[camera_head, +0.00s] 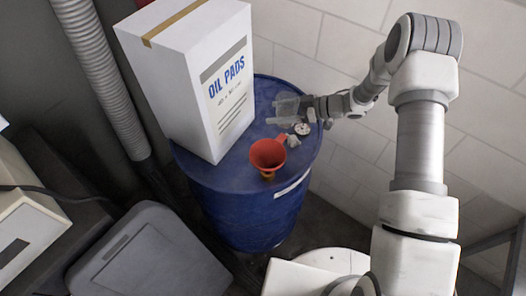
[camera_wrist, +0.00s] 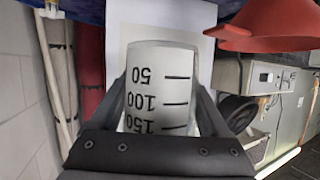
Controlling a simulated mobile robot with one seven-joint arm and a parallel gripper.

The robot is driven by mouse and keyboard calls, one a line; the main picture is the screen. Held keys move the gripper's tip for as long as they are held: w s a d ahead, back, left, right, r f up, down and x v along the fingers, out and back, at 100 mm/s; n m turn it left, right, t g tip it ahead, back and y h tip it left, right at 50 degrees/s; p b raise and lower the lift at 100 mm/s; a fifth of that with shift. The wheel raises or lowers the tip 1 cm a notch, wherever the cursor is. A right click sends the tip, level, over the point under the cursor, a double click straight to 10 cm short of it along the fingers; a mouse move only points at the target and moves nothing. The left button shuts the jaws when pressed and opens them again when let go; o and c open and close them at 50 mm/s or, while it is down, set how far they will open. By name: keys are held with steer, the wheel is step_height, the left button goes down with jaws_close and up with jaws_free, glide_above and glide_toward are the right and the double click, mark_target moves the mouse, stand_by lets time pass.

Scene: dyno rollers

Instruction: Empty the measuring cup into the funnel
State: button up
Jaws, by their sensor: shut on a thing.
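The measuring cup (camera_head: 287,106) is clear, with black 50, 100 and 150 marks. In the wrist view the cup (camera_wrist: 160,88) fills the middle between my fingers, its numbers upside down. My gripper (camera_head: 300,104) is shut on the cup's sides and holds it over the back right of the blue drum. The orange-red funnel (camera_head: 267,154) stands mouth up on the drum, nearer the front, apart from the cup. The funnel (camera_wrist: 275,28) also shows at the top right of the wrist view. I cannot see the cup's contents or judge its exact tilt.
A tall white OIL PADS box (camera_head: 195,85) stands on the blue drum (camera_head: 225,185), left of the cup and funnel. A small round dial-like piece (camera_head: 301,128) lies on the drum below my gripper. A brick wall (camera_head: 330,50) is behind. A grey lidded bin (camera_head: 150,255) stands front left.

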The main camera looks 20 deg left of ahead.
steer(key=shift+s+r, duration=0.1)
stand_by(0.4)
steer(key=shift+s+a+r+n+t+h+b, duration=0.15)
steer(key=shift+s+n+t+b, duration=0.25)
steer(key=shift+n+b, duration=0.25)
steer(key=shift+s+r+n+t+h+b, duration=0.15)
steer(key=shift+s+n+t+b, duration=0.15)
steer(key=shift+n+t+b, duration=0.35)
steer(key=s+f+n+b, duration=0.1)
steer(key=b, duration=0.3)
steer(key=shift+a+t, duration=0.1)
steer(key=shift+t, duration=0.25)
steer(key=s+r+n+t+b, duration=0.1)
steer(key=b, duration=0.2)
steer(key=shift+a, duration=0.1)
steer(key=n+b, duration=0.1)
steer(key=b, duration=0.2)
steer(key=shift+f+t, duration=0.35)
steer(key=shift+t, duration=0.05)
steer(key=b, duration=0.2)
steer(key=n+t+b, duration=0.1)
steer(key=b, duration=0.2)
steer(key=shift+w+f+n, duration=0.1)
steer(key=shift+f+n, duration=0.15)
steer(key=shift+n, duration=0.05)
steer(key=shift+r+n+t+h+b, duration=0.3)
steer(key=shift+r+n+t+b, duration=0.15)
steer(key=shift+r+b, duration=0.35)
